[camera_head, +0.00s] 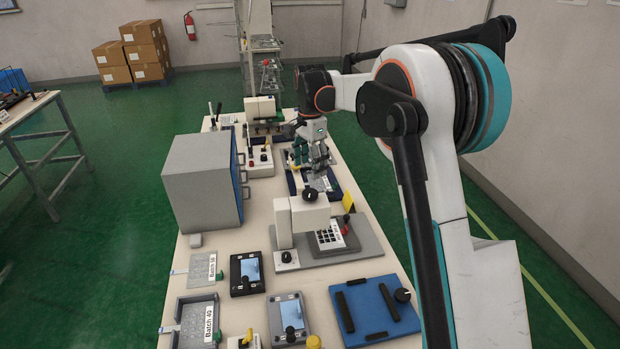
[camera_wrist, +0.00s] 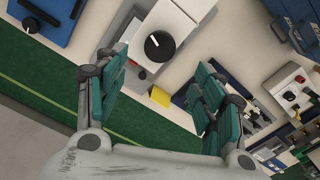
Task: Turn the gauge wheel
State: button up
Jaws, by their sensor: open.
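A round black wheel (camera_head: 310,194) with a white mark sits on top of the white press-like machine (camera_head: 309,218). The same wheel (camera_wrist: 159,46) shows in the wrist view between and beyond my fingertips. No label tells me whether it is the gauge wheel. My gripper (camera_head: 320,178) is open and empty, just behind and above the machine in the head view, fingers pointing down. In the wrist view my gripper (camera_wrist: 163,72) has its green-padded fingers spread wide, apart from the wheel. Another black knob (camera_head: 402,295) sits on a blue plate (camera_head: 375,318) nearer the front.
A keypad block (camera_head: 330,238) sits under the machine's head, beside a yellow tag (camera_head: 348,201). A grey cabinet (camera_head: 202,182) stands at left. Handheld devices (camera_head: 246,273) and batch-labelled trays (camera_head: 202,270) fill the front left. The bench is crowded, with narrow clear strips.

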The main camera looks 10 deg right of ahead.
jog(key=shift+r, duration=1.3)
